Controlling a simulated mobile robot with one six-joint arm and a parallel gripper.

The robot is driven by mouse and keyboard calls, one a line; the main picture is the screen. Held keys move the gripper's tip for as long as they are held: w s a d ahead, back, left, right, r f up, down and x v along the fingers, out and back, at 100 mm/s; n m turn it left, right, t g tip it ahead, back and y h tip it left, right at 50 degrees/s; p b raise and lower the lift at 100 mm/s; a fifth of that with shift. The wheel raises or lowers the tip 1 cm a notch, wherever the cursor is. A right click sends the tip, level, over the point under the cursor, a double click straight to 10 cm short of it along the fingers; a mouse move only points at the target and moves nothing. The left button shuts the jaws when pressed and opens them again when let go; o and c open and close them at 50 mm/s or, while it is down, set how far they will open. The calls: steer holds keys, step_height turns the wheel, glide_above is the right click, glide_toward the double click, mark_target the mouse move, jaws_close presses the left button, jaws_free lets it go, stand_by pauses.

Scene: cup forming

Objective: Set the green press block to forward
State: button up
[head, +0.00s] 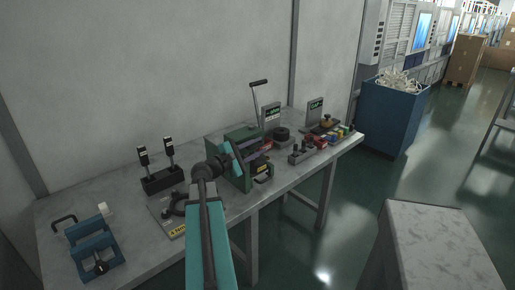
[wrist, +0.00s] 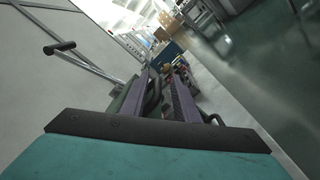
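The green press block (head: 228,136) stands on the workbench near the middle of the head view, with a dark base and yellow label at its front. A metal lever with a black grip (head: 258,83) rises behind it; a similar lever shows at the left in the wrist view (wrist: 60,47). My gripper (head: 259,154) is at the front of the block, and my arm hides part of it. In the wrist view my two fingers (wrist: 158,98) are apart, with a dark curved part showing between them. I cannot tell whether they touch it.
A blue bin (head: 393,118) stands beyond the bench. A grey wall closes the back.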

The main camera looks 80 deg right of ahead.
steer(key=b+v, duration=0.2)
steer(key=v, duration=1.1)
steer(key=shift+a, duration=0.2)
stand_by(0.3)
